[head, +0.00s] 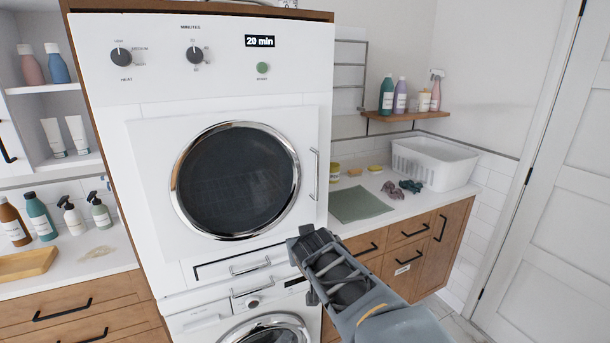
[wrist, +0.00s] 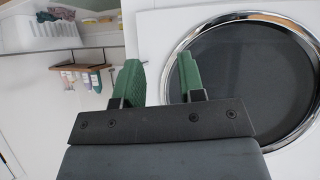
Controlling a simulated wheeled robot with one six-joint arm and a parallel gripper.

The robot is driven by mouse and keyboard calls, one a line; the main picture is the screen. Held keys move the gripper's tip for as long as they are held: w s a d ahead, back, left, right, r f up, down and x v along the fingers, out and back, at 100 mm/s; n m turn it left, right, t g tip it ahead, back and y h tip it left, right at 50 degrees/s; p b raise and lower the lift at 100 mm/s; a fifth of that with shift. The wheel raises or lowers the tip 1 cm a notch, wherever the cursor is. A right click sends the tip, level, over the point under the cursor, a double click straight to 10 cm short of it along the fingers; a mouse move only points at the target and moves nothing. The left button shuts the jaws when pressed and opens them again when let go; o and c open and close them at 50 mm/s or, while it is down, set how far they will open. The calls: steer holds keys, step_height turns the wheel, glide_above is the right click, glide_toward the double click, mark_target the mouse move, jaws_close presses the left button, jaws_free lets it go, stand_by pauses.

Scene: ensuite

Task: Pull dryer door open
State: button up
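The dryer door (head: 226,176) is a white square panel with a round dark window in a chrome ring. It looks closed, flush with the dryer front. Its upright bar handle (head: 314,174) is on the panel's right edge. My gripper (head: 303,241) is below the handle, near the dryer's lower right front; its fingers are hard to make out there. In the wrist view, which looks upside down, my gripper (wrist: 159,76) has two green fingers apart with nothing seen between them.
A drawer handle (head: 250,266) and a washer (head: 265,331) are below the dryer door. The counter at right holds a green cloth (head: 360,204), small items and a white basket (head: 434,163). A wooden shelf (head: 405,116) with bottles hangs above.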

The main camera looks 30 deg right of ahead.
mark_target(318, 177)
steer(key=w+d+r+n+t+y+p, duration=0.15)
steer(key=d+r+n+t+y, duration=0.25)
steer(key=d+r+t+y, duration=0.65)
steer(key=w+h, duration=0.1)
steer(key=w, duration=0.3)
steer(key=w+d+g+h+p, duration=0.1)
steer(key=w+h, duration=0.1)
steer(key=w, duration=0.2)
steer(key=w+f+g+h, duration=0.1)
steer(key=w, duration=0.3)
steer(key=shift+w+d+f+g, duration=0.1)
steer(key=shift+w+d+g, duration=0.15)
steer(key=shift+d, duration=0.15)
steer(key=shift+c, duration=0.4)
jaws_close()
